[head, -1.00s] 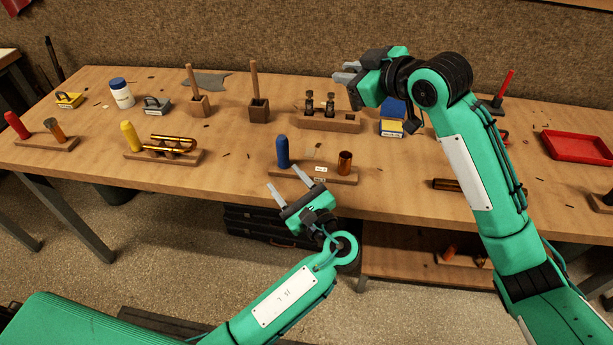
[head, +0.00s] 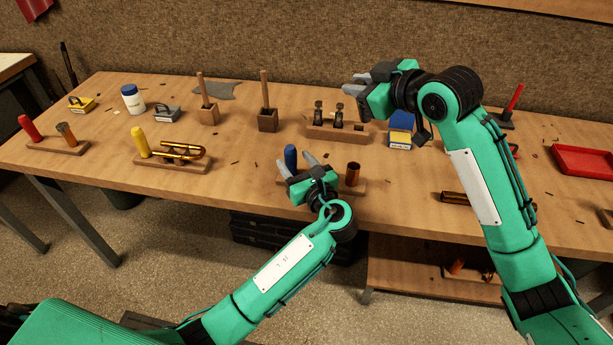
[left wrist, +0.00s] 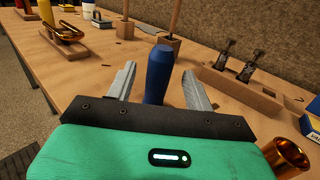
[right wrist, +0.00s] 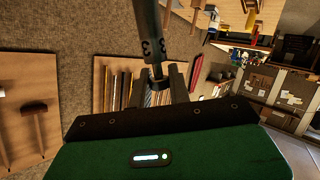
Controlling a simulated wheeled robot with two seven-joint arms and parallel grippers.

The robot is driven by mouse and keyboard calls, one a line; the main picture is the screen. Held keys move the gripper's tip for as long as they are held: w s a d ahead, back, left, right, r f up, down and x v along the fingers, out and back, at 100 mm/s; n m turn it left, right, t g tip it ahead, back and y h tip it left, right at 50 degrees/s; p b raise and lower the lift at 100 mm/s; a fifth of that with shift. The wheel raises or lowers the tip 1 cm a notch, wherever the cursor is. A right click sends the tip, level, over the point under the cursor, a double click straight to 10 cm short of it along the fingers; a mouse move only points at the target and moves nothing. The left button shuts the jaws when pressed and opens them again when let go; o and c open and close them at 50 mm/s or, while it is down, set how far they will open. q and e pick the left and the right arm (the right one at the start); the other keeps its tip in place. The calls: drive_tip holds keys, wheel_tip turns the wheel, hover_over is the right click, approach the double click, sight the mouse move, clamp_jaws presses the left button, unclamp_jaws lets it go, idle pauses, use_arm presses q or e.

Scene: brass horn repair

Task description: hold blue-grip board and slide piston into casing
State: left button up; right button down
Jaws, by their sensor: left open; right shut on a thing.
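The blue grip (head: 290,156) stands upright on its board (head: 359,187) near the front of the bench. The copper casing (head: 353,174) stands open-topped at the board's right end and shows at the lower right of the left wrist view (left wrist: 287,157). My left gripper (head: 296,163) is open at the blue grip; in the left wrist view the blue grip (left wrist: 158,75) shows between its fingers, apart from both. My right gripper (head: 352,84) is raised above the back of the bench, shut on a grey piston (right wrist: 149,35) marked "3".
A wooden rack (head: 325,131) with two dark pistons stands behind the board. A blue-and-yellow box (head: 400,130) is right of it. A yellow-grip board (head: 172,163) lies to the left, a red tray (head: 583,161) far right. Bench is clear between board and rack.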

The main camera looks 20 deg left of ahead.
sight(363, 119)
use_arm(q)
drive_tip(key=shift+x, duration=1.65)
clamp_jaws()
use_arm(e)
drive_tip(key=shift+w+d+f+m+g+y, duration=0.6)
drive_tip(key=shift+m+g+y, duration=0.1)
drive_tip(key=shift+m, duration=0.3)
drive_tip(key=shift+f, duration=0.4)
wheel_tip(363, 119, down, 9)
drive_tip(key=shift+f, duration=0.15)
